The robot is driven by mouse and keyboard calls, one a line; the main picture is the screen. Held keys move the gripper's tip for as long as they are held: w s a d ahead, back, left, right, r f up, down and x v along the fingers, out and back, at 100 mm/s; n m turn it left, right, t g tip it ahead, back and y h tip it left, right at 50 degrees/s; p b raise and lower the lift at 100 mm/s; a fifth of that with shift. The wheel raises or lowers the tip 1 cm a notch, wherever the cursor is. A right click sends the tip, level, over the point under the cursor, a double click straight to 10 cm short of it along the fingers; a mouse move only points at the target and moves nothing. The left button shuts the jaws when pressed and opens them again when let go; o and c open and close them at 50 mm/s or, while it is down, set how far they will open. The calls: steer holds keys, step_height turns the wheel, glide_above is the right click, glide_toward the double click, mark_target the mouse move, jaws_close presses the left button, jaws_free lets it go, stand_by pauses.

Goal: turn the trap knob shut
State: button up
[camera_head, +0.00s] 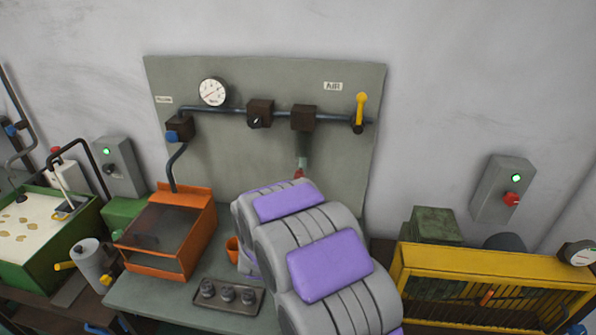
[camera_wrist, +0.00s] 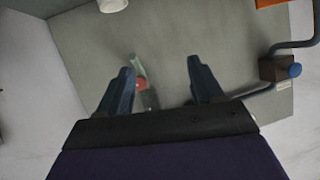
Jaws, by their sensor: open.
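The red trap knob (camera_head: 298,173) sits at the bottom of the clear trap bowl (camera_head: 302,148), which hangs under a brown block (camera_head: 304,117) on the pipe. My own grey and purple arm partly covers it in the head view. In the wrist view the red trap knob (camera_wrist: 141,84) shows between my fingers, close beside the left finger. My gripper (camera_wrist: 160,66) is open and empty, with the wide gap mostly to the right of the knob. I cannot tell whether the left finger touches it. In the head view my fingers are hidden behind my arm.
A grey panel (camera_head: 225,135) carries the pipe, a gauge (camera_head: 213,92) and a yellow lever (camera_head: 361,108). An orange machine (camera_head: 170,232) and a tray of parts (camera_head: 229,297) stand left of my arm. A yellow guard (camera_head: 480,272) stands to the right.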

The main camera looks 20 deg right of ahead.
mark_target(299, 177)
steer(key=d+r+t+h+p, duration=0.2)
steer(key=d+t+h+p, duration=0.1)
steer(key=d+h, duration=0.3)
steer(key=shift+m+y, duration=0.3)
steer(key=shift+y, duration=0.3)
steer(key=x, duration=1.8)
steer(key=shift+r+b, duration=0.1)
steer(key=shift+b, duration=0.3)
steer(key=shift+c, duration=0.3)
steer(key=c, duration=1)
